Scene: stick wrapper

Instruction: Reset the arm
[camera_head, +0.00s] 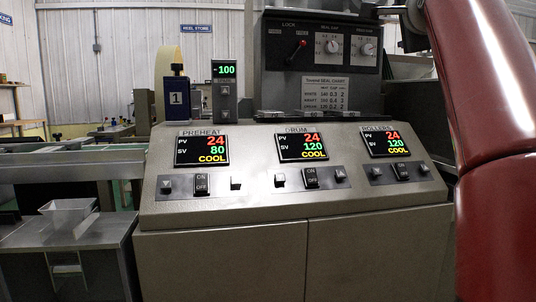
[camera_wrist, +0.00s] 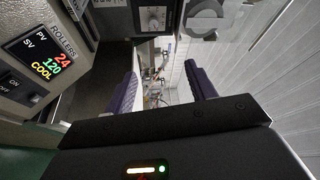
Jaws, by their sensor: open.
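My gripper (camera_wrist: 163,82) shows in the wrist view with its two dark ribbed fingers spread apart. Nothing is between them, so it is open and empty. My red arm (camera_head: 488,90) fills the right side of the head view. The gripper's fingers cannot be made out in the head view. In the wrist view, the rollers display (camera_wrist: 42,52) is at the left and reads 24 over 120 with COOL.
The control console (camera_head: 230,245) stands in the middle with the preheat display (camera_head: 201,150), drum display (camera_head: 303,146) and rollers display (camera_head: 387,143).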

